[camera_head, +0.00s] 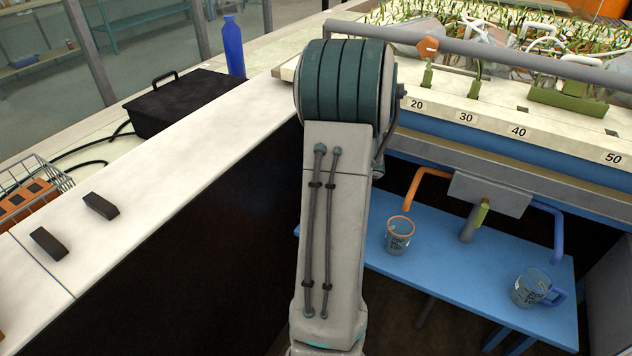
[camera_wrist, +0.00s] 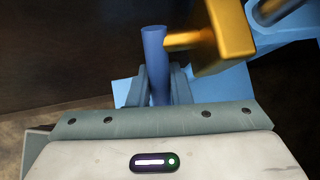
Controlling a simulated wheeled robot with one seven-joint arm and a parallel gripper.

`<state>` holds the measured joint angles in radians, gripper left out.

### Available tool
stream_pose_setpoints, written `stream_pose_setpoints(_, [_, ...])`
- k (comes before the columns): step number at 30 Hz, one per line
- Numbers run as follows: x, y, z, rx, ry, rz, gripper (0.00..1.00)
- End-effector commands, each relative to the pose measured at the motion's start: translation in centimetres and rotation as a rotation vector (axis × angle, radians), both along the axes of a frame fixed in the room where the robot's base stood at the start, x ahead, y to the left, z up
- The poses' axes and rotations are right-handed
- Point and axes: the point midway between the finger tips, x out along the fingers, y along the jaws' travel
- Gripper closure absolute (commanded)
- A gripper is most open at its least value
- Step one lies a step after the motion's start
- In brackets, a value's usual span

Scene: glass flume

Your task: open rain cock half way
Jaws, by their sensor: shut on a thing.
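In the wrist view, a blue lever handle (camera_wrist: 154,45) stands between the fingers of my gripper (camera_wrist: 158,85), which is shut on it. A short brass stem joins the lever to a blocky brass valve body (camera_wrist: 230,38) on its right. This looks like the rain cock; no label on it can be read. In the head view my arm hides both the gripper and the cock. How far the cock is turned cannot be told.
A blue bench (camera_head: 470,275) bears an orange-rimmed cup (camera_head: 398,240) and a blue-handled cup (camera_head: 530,290). Above it is an outlet (camera_head: 490,192) with orange and blue spouts. A planted tray (camera_head: 530,112) lies behind. A blue bottle (camera_head: 233,48) and black box (camera_head: 180,102) stand left.

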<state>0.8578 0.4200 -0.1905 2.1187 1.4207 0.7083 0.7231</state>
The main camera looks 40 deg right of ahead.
Motion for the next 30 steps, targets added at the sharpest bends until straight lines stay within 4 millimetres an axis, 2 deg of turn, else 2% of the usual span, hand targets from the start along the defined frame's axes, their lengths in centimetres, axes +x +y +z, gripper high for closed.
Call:
stream_pose_setpoints(5, [-0.1,0.0,-0.1,0.0,0.003,-0.003,1.0])
stream_pose_setpoints(6, [-0.1,0.0,-0.1,0.001,0.003,-0.002,0.75])
stream_pose_setpoints(14, [0.0,0.1,0.0,0.0,0.001,0.001,0.75])
stream_pose_setpoints(19, [-0.7,0.1,0.9,-0.002,0.0,0.001,0.75])
stream_pose_setpoints(30, [-6.2,0.0,6.8,-0.004,-0.001,-0.002,0.75])
